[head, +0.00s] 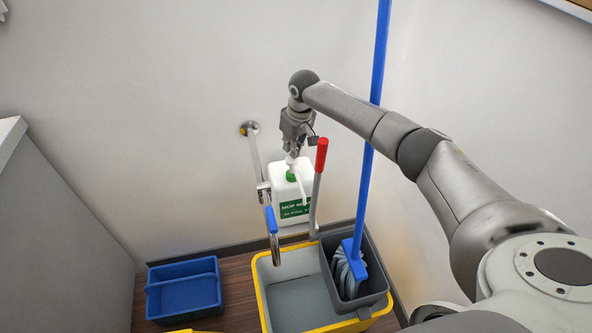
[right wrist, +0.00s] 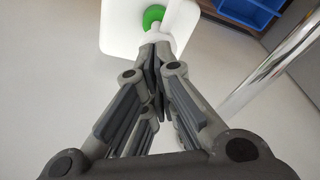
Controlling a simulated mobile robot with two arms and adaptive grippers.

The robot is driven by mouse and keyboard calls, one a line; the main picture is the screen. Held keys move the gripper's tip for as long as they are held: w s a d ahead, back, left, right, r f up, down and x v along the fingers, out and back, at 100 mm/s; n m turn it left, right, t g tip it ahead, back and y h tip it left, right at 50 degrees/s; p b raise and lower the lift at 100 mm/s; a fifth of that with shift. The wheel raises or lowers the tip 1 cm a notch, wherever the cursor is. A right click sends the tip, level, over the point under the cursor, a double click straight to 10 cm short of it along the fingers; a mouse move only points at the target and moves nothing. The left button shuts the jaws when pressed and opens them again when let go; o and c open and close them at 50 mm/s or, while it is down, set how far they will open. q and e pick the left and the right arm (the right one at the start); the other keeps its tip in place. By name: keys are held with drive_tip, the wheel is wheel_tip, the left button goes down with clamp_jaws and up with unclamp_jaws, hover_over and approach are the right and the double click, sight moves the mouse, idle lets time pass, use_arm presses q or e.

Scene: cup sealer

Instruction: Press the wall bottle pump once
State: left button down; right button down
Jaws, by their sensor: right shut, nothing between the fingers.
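The wall bottle (head: 291,197) is white with a green label and hangs on the back wall. Its pump (head: 294,171) has a green collar and a white head and spout. In the right wrist view the bottle (right wrist: 117,32) lies beyond my fingers, with the green collar (right wrist: 153,16) near the top. My right gripper (head: 291,154) is shut and empty, pointing down right above the pump head. In the right wrist view its fingertips (right wrist: 157,47) overlap the white pump head, so I cannot tell whether they touch. My left gripper is not in view.
A metal pipe (head: 257,160) runs from the wall left of the bottle. A red-handled lever (head: 319,170) and blue mop pole (head: 366,180) stand to the right. Below are a yellow mop bucket (head: 262,290) and a blue bin (head: 184,290).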

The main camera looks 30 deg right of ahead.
sight(292, 159)
drive_tip(key=shift+f, duration=0.1)
drive_tip(key=shift+s+f+b, duration=0.1)
drive_tip(key=shift+f+b, duration=0.45)
drive_tip(key=shift+f, duration=1.3)
drive_tip(key=shift+r+p, duration=1.8)
drive_tip(key=shift+p, duration=0.4)
wheel_tip(292, 159, up, 6)
drive_tip(key=p, duration=0.6)
drive_tip(key=shift+p, duration=0.3)
